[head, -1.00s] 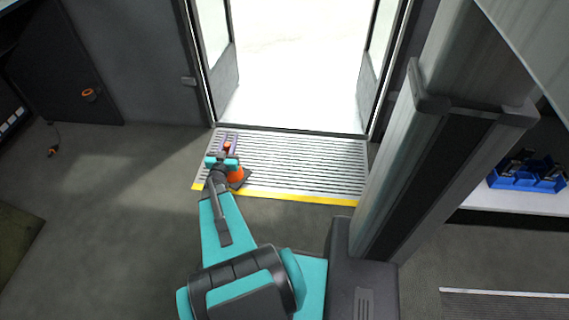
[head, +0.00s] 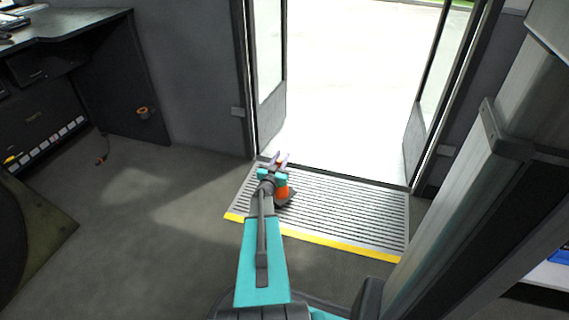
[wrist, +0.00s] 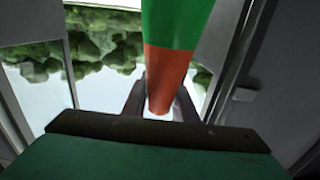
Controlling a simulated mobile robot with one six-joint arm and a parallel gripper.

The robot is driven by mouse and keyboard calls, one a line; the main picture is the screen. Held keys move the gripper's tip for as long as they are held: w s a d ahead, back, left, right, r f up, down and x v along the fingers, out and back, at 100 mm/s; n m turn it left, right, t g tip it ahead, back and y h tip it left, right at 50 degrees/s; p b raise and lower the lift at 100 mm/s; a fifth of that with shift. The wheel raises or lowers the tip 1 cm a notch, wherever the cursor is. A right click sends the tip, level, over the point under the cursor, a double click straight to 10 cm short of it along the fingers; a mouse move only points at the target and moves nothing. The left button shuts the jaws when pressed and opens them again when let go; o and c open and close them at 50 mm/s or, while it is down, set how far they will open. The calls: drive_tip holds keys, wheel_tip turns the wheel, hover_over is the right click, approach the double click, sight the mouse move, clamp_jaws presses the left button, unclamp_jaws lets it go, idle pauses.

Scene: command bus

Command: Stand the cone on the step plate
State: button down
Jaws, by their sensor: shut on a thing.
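The orange cone (head: 283,192) has a dark base and stands about upright over the left part of the step plate (head: 350,220). I cannot tell whether its base touches the plate. The plate is ribbed and pale, with a yellow front edge, at the doorway. My gripper (head: 279,163) is shut on the cone near its top, and an orange bit shows between the fingers. In the wrist view the cone (wrist: 168,75) shows orange and green between my gripper's fingers (wrist: 162,102). Part of the cone is hidden behind my wrist.
Door leaves (head: 270,85) stand open on both sides of the bright doorway. A dark desk cabinet (head: 100,80) is at the left, with an orange item (head: 143,112) on its side. The grey floor (head: 150,240) left of the plate is mostly clear.

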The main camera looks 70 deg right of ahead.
drive_tip(key=shift+d, duration=1.1)
drive_tip(key=shift+d+f+b, duration=0.3)
drive_tip(key=shift+f+b, duration=0.55)
drive_tip(key=shift+f, duration=0.1)
drive_tip(key=shift+d+f+b, duration=0.3)
drive_tip(key=shift+f+b, duration=0.55)
drive_tip(key=shift+f, duration=0.15)
drive_tip(key=c, duration=1.4)
unclamp_jaws()
drive_tip(key=shift+c, duration=0.2)
